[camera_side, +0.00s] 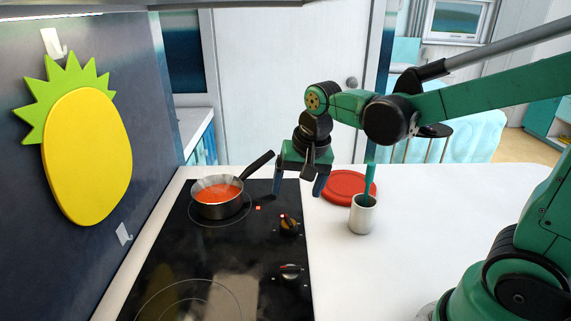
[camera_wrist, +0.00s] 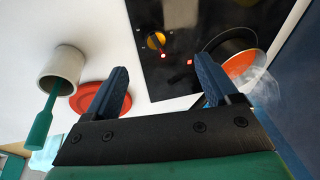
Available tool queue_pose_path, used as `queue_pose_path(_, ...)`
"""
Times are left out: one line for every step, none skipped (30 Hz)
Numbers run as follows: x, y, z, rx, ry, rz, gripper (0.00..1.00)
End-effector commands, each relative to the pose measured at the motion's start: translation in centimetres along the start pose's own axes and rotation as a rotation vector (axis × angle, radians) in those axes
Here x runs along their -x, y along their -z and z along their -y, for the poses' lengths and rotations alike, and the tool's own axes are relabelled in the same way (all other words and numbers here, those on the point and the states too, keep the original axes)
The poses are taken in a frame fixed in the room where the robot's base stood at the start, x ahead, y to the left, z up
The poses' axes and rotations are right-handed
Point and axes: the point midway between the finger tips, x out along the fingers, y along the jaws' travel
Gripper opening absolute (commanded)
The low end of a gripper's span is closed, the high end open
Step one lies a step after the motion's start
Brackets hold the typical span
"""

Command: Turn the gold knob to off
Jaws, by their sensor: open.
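The gold knob (camera_side: 289,225) sits on the right side of the black cooktop, with a small red light beside it. In the wrist view the gold knob (camera_wrist: 156,41) shows beyond the fingertips, near the cooktop's edge, with a red light next to it. My gripper (camera_side: 299,190) is open and empty, above the cooktop's far right edge. In the wrist view my gripper (camera_wrist: 162,80) has its two blue fingers spread apart, touching nothing visible.
A pan (camera_side: 219,197) of steaming red soup stands on the far burner, its handle pointing toward my gripper. A red lid (camera_side: 350,184) and a white cup (camera_side: 362,216) with a green utensil stand right of the cooktop. The white counter nearer the camera is clear.

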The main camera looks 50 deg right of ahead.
Motion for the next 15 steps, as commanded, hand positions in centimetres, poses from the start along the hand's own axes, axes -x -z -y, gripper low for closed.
queue_pose_path(-1.0,0.8,0.3,-0.082,-0.028,0.031,0.81)
queue_pose_path(-1.6,1.1,0.3,-0.135,-0.048,0.051,0.81)
queue_pose_path(-2.3,1.4,0.4,-0.201,-0.073,0.073,0.81)
queue_pose_path(-2.9,1.6,0.4,-0.247,-0.091,0.089,0.81)
queue_pose_path(-3.5,1.8,0.4,-0.289,-0.109,0.102,0.81)
queue_pose_path(-4.1,2.0,0.4,-0.342,-0.131,0.117,0.81)
queue_pose_path(-4.6,2.1,0.4,-0.375,-0.146,0.127,0.81)
queue_pose_path(-5.0,2.2,0.4,-0.405,-0.159,0.135,0.81)
queue_pose_path(-5.5,2.4,0.3,-0.439,-0.174,0.144,0.81)
queue_pose_path(-5.8,2.4,0.3,-0.460,-0.184,0.149,0.81)
queue_pose_path(-6.0,2.4,0.3,-0.476,-0.192,0.153,0.81)
queue_pose_path(-6.2,2.5,0.2,-0.494,-0.200,0.157,0.81)
queue_pose_path(-6.4,2.5,0.2,-0.502,-0.203,0.159,0.81)
queue_pose_path(-6.7,2.5,0.2,-0.508,-0.206,0.160,0.81)
queue_pose_path(-7.0,2.4,0.1,-0.513,-0.209,0.161,0.81)
